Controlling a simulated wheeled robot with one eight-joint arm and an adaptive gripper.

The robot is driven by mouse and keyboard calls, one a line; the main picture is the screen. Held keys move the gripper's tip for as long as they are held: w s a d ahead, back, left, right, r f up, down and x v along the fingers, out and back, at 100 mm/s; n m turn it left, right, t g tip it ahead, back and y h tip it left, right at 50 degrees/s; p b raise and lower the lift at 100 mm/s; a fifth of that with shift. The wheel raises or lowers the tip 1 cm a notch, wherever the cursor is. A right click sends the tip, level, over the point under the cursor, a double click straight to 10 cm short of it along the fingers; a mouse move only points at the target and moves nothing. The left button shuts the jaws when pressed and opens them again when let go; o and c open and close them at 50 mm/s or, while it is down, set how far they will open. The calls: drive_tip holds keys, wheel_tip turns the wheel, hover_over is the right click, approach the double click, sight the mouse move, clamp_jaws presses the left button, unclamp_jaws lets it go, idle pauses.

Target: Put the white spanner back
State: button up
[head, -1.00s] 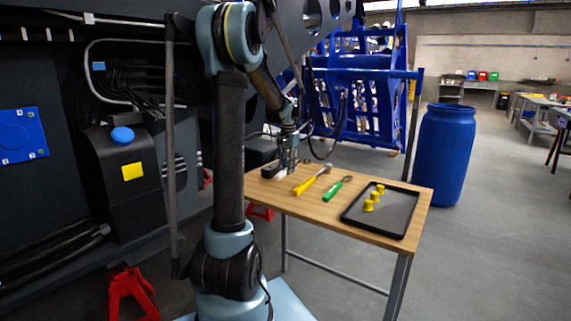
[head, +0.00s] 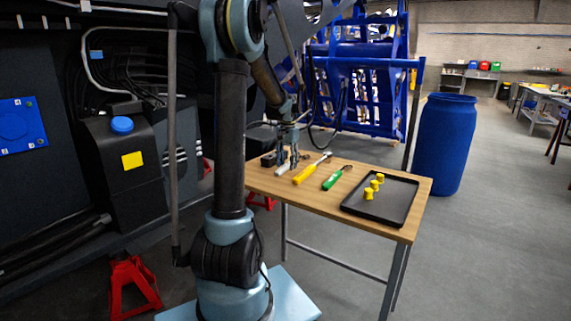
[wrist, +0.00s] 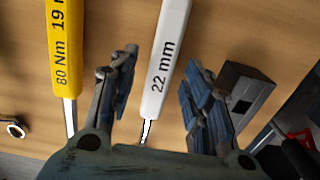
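The white spanner (wrist: 162,70), marked "22 mm", lies on the wooden table. In the head view its light handle (head: 284,169) shows just below my gripper (head: 287,163), partly hidden by the fingers. In the wrist view my gripper (wrist: 158,90) is open, with one finger on each side of the spanner's line and wood visible between each finger and the handle. I cannot tell the height of the fingertips above the table. The spanner's near end runs out of sight behind the gripper body.
A yellow torque wrench (head: 312,169) lies to the right of the spanner, then a green-handled tool (head: 336,178). A black tray (head: 394,206) holds yellow pieces (head: 375,184) at the table's right end. A dark block with a hole (wrist: 240,90) stands close beside one finger.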

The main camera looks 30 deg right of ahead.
wheel_tip(320, 180, up, 12)
idle(0.8)
drive_tip(key=shift+d, duration=0.1)
drive_tip(key=s+a+f+n+t, duration=0.1)
drive_tip(key=s+a+f+n, duration=0.2)
drive_tip(key=a, duration=1)
drive_tip(key=s+a+n, duration=0.3)
drive_tip(key=s+a, duration=0.1)
drive_tip(key=a, duration=0.9)
drive_tip(key=s+a+f+n+t, duration=0.1)
drive_tip(key=s+a+f+n, duration=0.6)
drive_tip(key=s+a+f, duration=0.8)
drive_tip(key=shift+s, duration=0.45)
drive_tip(key=shift+a+f, duration=0.1)
